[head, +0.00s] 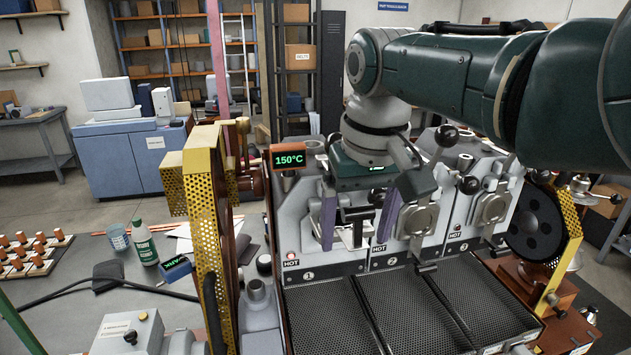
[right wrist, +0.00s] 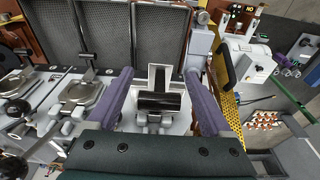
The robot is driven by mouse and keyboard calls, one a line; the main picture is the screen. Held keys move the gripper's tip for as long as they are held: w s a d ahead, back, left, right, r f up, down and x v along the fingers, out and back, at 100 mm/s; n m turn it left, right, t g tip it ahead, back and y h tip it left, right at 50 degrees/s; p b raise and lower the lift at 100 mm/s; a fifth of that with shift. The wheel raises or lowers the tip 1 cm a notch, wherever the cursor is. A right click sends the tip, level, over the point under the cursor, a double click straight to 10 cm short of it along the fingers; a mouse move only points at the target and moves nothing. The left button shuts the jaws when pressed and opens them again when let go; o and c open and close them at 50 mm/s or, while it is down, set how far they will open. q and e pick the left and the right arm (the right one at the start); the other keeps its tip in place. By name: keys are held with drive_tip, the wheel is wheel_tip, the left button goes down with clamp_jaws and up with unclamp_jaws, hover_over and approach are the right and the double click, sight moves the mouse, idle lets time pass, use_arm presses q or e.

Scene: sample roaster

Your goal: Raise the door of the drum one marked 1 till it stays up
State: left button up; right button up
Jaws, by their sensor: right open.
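The drum one marked 1 (head: 309,276) is the leftmost of three drums on the roaster's grey front. Its door (head: 352,236) is a small pale plate with a black handle (head: 357,214); my gripper partly hides it in the head view. In the right wrist view the black handle (right wrist: 160,103) lies crosswise between my fingers. My right gripper (head: 356,242) is open, with one purple finger on each side of the handle and visible gaps in the right wrist view (right wrist: 160,76). I cannot tell how far the door is raised. My left gripper is not in view.
Drum two's door (head: 415,218) and drum three's door (head: 492,207) have black-knobbed levers nearby. Black mesh cooling trays (head: 325,315) lie below, with HOT labels above them. A yellow perforated guard (head: 207,215) stands close on the left.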

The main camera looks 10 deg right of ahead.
sight(361, 211)
drive_tip(key=r, duration=0.4)
drive_tip(key=shift+s+p, duration=0.3)
drive_tip(key=shift+p, duration=0.05)
drive_tip(key=r+b, duration=0.1)
drive_tip(key=r, duration=0.3)
drive_tip(key=shift+s+r+b, duration=0.1)
drive_tip(key=shift+s+b, duration=0.25)
drive_tip(key=shift+s, duration=0.05)
drive_tip(key=shift+s+r, duration=0.1)
drive_tip(key=shift+r, duration=0.25)
drive_tip(key=s+r+p, duration=0.5)
drive_tip(key=r+p, duration=0.1)
drive_tip(key=p, duration=0.7)
drive_tip(key=shift+d, duration=0.1)
